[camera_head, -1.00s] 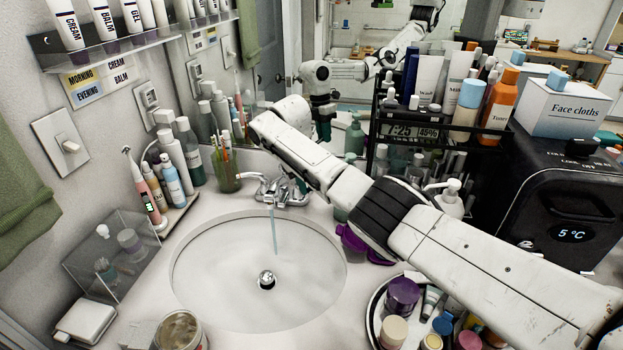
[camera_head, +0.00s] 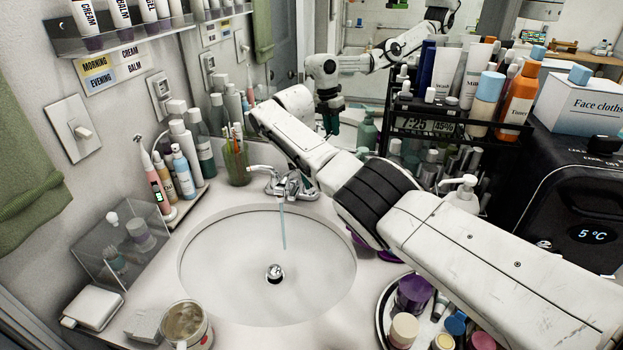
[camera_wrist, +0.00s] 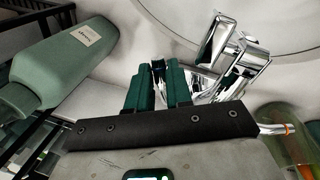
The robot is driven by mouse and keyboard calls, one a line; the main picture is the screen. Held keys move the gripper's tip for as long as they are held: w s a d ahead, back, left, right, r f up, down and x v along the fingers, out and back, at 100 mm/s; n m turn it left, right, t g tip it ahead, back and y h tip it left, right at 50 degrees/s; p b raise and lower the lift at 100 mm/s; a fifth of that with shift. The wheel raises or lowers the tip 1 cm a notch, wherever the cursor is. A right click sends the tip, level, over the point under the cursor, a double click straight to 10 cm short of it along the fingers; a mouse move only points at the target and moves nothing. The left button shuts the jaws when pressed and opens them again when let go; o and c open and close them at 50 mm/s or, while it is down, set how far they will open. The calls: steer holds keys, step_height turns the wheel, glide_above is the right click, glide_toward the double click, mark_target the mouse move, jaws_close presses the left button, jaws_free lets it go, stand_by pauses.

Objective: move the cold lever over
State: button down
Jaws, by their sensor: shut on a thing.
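The chrome faucet (camera_head: 284,184) stands at the back edge of the sink, with a thin blue stream of water (camera_head: 283,228) running from its spout. It also shows in the wrist view (camera_wrist: 243,72). In the wrist view, my gripper (camera_wrist: 160,72) has its two green fingers close together around a small chrome part, which appears to be the cold lever (camera_wrist: 158,66), on the green bottle's side of the faucet. The fingers hide most of the lever. In the head view my arm hides the gripper; its reflection shows in the mirror.
The white basin (camera_head: 225,255) is clear except for its drain stopper. A green bottle (camera_wrist: 70,62) stands beside the gripper. A toothbrush cup (camera_head: 236,165) stands left of the faucet. A black rack (camera_head: 420,128) of bottles and a round tray (camera_head: 383,318) of jars stand right.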

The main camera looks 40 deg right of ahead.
steer(key=c, duration=1)
jaws_free()
steer(key=shift+c, duration=0.2)
steer(key=shift+r, duration=0.1)
step_height(320, 180, up, 10)
steer(key=w+a, duration=0.1)
steer(key=shift+a+r+b, duration=0.2)
steer(key=shift+a+b, duration=0.2)
